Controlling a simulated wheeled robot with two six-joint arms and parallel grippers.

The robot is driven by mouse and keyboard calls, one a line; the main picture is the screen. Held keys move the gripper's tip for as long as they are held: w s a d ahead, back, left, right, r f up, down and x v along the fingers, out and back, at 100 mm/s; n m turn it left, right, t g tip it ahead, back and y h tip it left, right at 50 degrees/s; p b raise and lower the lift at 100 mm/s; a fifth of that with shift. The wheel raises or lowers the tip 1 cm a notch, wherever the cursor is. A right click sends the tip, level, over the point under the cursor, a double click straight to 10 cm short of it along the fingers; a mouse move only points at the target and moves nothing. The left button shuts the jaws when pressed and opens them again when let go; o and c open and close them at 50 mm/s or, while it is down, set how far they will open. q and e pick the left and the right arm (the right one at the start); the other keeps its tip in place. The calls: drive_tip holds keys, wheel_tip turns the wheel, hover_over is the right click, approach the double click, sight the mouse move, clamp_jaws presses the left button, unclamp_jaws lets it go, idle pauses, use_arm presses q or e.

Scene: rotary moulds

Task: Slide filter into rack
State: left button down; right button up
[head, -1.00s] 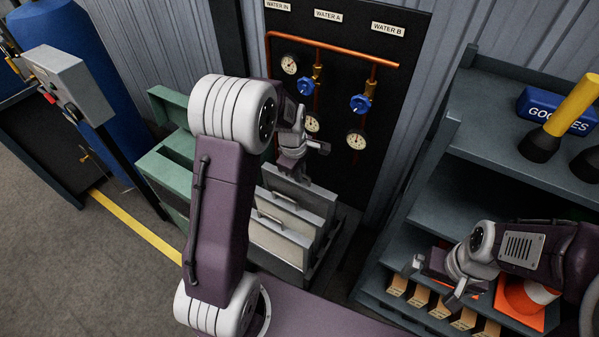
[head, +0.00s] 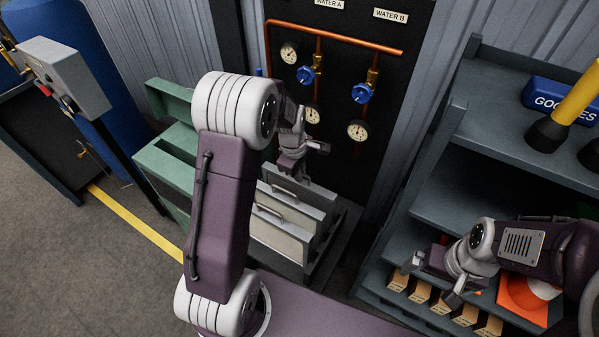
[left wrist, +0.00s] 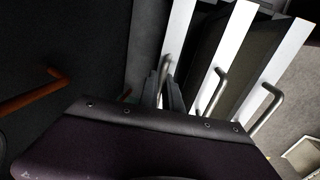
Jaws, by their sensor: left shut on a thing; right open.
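Grey filter panels with bar handles stand in a row in a dark rack (head: 335,250) in the head view. My left gripper (head: 297,178) is at the top of the rearmost filter (head: 320,195). In the left wrist view its fingers (left wrist: 170,95) are shut at the handle (left wrist: 164,68) of the leftmost white-edged filter (left wrist: 178,35). Two other handled filters, the middle one (left wrist: 230,45) and the right one (left wrist: 283,58), stand beside it. My right gripper (head: 432,282) is open and empty before the shelf.
A black panel with copper pipes (head: 350,35), gauges and blue valves stands behind the rack. A green cabinet (head: 165,165) is left of it. A grey shelf (head: 450,205) on the right holds a blue goggles box (head: 550,98), small cartons (head: 420,292) and an orange item (head: 520,300).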

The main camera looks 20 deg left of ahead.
use_arm(q)
drive_tip(key=c, duration=1.5)
unclamp_jaws()
drive_tip(key=shift+o, duration=0.2)
wheel_tip(320, 180, up, 9)
drive_tip(key=s, duration=0.1)
drive_tip(key=shift+s, duration=0.35)
drive_tip(key=shift+a, duration=0.1)
